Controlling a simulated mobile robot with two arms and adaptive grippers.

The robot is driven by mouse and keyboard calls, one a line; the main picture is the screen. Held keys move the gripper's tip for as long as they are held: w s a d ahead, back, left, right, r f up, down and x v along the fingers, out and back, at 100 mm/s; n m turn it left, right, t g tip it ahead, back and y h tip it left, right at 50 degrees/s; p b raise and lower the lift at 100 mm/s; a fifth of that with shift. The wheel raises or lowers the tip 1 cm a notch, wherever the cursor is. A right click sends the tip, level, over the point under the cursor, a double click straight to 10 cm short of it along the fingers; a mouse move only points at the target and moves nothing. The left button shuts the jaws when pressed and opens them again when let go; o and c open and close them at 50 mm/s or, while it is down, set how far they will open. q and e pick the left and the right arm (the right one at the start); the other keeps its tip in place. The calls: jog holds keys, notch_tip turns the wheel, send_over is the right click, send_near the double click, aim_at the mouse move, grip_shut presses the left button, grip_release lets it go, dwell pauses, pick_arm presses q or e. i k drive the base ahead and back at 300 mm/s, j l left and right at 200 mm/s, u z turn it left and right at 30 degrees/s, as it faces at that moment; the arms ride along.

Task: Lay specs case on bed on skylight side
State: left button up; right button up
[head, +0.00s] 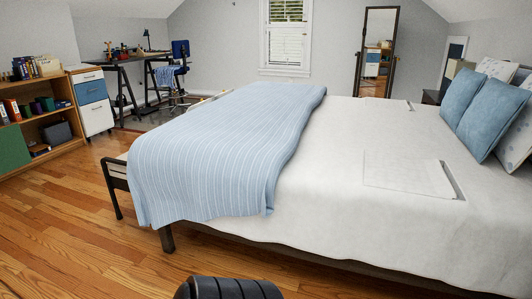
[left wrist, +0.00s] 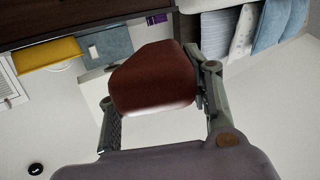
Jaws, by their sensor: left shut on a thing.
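The specs case (left wrist: 152,80), dark red-brown with rounded edges, is between the fingers of my left gripper (left wrist: 157,88) in the left wrist view. The gripper is shut on it, with one finger at each side. The case does not show in the head view. The bed (head: 345,205) fills the middle and right of the head view, with a white sheet and a striped light blue blanket (head: 225,150) over its left end. A window (head: 287,35) is in the back wall. No skylight can be made out. My right gripper is in neither view.
Blue pillows (head: 485,115) lie at the bed's right end. A flat white item (head: 405,174) lies on the sheet. A shelf (head: 40,115), a drawer unit (head: 91,100) and a desk stand at the left. The wooden floor (head: 75,220) at the left front is clear.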

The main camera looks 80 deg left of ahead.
aim_at(327, 168)
jog(key=i+j+u, duration=0.15)
jog(key=u, duration=0.25)
jog(key=i+j+u, duration=0.1)
jog(key=u, duration=0.35)
jog(key=i+u, duration=0.2)
jog(key=u, duration=0.2)
jog(key=i+u, duration=0.2)
jog(key=u, duration=0.25)
